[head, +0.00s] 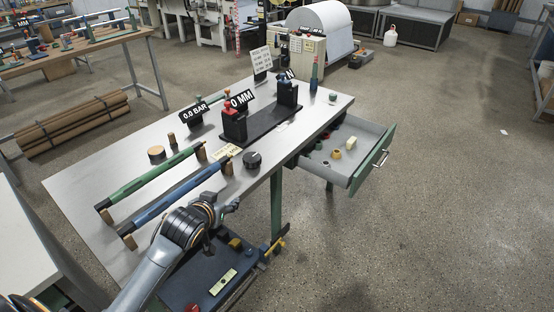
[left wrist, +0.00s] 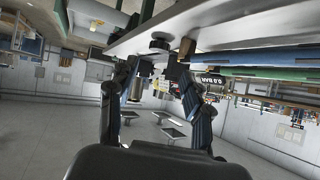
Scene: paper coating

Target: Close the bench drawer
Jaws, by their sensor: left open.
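The bench drawer (head: 345,172) is pulled well out from the right side of the steel-topped bench (head: 75,192). It has a green front (head: 373,158) with a pale bar handle (head: 382,160), and several small coloured parts lie inside. My left gripper (head: 226,206) is beside the bench's near edge, left of the drawer and well apart from it. In the left wrist view my left gripper (left wrist: 156,78) has its fingers spread with nothing held between them. The bench edge shows tilted above it. My right gripper is not in view.
A green rod (head: 150,184) and a blue rod (head: 180,198) lie along the bench top near a black knob (head: 252,159). A dark lower shelf (head: 205,285) holds a level and other items. The floor right of the drawer is clear.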

